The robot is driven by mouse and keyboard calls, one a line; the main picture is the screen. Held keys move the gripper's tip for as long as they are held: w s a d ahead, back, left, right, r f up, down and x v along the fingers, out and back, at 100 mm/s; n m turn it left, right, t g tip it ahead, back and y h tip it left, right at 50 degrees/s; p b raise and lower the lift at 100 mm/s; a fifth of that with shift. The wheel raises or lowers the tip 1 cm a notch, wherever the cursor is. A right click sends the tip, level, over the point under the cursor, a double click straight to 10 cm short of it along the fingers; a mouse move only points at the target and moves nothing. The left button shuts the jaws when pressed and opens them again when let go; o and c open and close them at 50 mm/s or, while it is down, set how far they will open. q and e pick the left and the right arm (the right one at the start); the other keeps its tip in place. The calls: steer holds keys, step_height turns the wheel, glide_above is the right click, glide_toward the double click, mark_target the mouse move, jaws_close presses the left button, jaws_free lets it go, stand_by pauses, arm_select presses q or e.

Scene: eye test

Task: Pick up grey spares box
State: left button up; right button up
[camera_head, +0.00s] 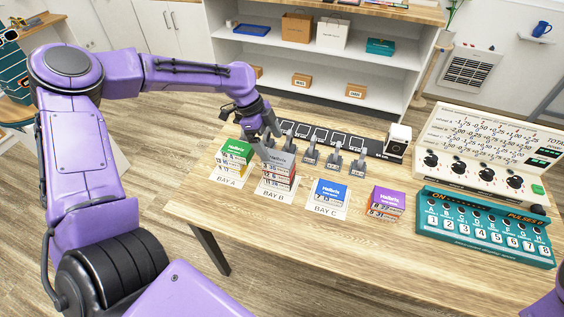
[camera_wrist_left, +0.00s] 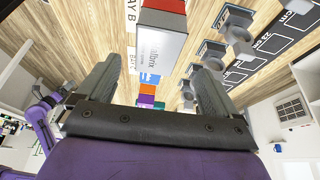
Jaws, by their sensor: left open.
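A grey spares box (camera_head: 275,158) tops the stack at the BAY B label, with red and orange boxes under it. My left gripper (camera_head: 262,139) is open just above it, pointing down, and its fingers partly cover the box in the head view. In the left wrist view, the grey box (camera_wrist_left: 160,48) shows beyond and between the two spread fingers of my left gripper (camera_wrist_left: 157,68). I cannot tell whether a finger touches it.
A green-topped stack (camera_head: 235,152) stands left at BAY A, a blue-topped box (camera_head: 329,191) at BAY C, and a purple-topped stack (camera_head: 387,200) further right. Grey stands (camera_head: 311,152) line up behind. A teal switch panel (camera_head: 484,228) fills the right. The front table is clear.

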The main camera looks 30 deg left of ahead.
mark_target(278, 158)
arm_select(q)
steer(key=shift+x, duration=0.95)
steer(key=p+x, duration=0.1)
steer(key=x, duration=0.4)
steer(key=shift+d, duration=0.2)
steer(key=shift+s, duration=0.1)
steer(key=c, duration=1.1)
